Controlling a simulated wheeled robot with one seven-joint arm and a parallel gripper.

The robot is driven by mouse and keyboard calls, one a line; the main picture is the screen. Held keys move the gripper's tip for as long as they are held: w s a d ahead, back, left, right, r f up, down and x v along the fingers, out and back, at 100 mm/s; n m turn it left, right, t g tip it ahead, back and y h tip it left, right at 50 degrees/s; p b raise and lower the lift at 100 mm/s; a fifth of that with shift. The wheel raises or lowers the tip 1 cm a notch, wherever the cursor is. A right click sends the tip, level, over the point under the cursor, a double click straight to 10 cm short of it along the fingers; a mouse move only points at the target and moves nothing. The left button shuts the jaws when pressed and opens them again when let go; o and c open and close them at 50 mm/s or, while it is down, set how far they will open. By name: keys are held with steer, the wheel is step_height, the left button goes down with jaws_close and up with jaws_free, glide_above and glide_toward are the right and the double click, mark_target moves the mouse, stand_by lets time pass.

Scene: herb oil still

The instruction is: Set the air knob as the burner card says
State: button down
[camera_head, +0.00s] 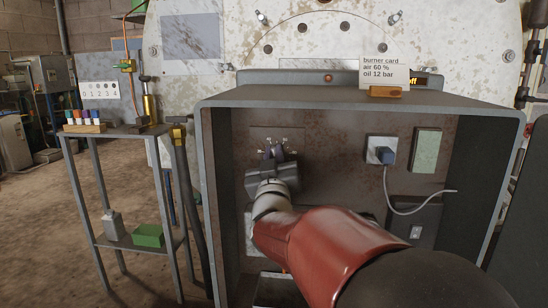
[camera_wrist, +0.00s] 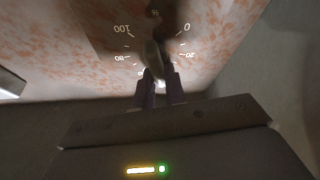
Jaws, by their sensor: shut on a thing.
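The burner card (camera_head: 384,72) stands on top of the grey cabinet and reads air 60 %, oil 12 bar. My gripper (camera_head: 276,150) reaches into the open cabinet to the back wall, at the left. In the wrist view my gripper (camera_wrist: 160,84) is shut on the air knob (camera_wrist: 153,58), in the middle of a percent dial (camera_wrist: 120,44). The marks 0, 20, 80 and 100 show around it, upside down. The fingers hide the lower marks, and I cannot tell which mark the knob points to. In the head view my gripper covers the knob.
The cabinet (camera_head: 517,113) has side walls and a top close around my arm. A plug with a grey cable (camera_head: 388,156) and a pale green plate (camera_head: 427,150) are on its back wall, right of my arm. A metal shelf stand (camera_head: 123,133) with colored bottles stands at left.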

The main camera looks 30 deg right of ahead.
steer(key=shift+d+f, duration=0.1)
steer(key=shift+f, duration=0.25)
steer(key=shift+d+f+m+g+h+b, duration=0.1)
steer(key=shift+m+g+h+b, duration=0.65)
steer(key=shift+m+b, duration=0.85)
steer(key=shift+d+f+m+g+h+b, duration=0.1)
steer(key=shift+m+g+h+b, duration=0.7)
steer(key=shift+m, duration=1.45)
steer(key=shift+m+g+h+b, duration=0.65)
steer(key=shift+m+b, duration=0.75)
steer(key=shift+m, duration=0.55)
steer(key=c, duration=1.6)
jaws_free()
steer(key=shift+o, duration=0.7)
steer(key=shift+r, duration=0.1)
steer(key=shift+r+h, duration=0.15)
steer(key=shift+h, duration=0.15)
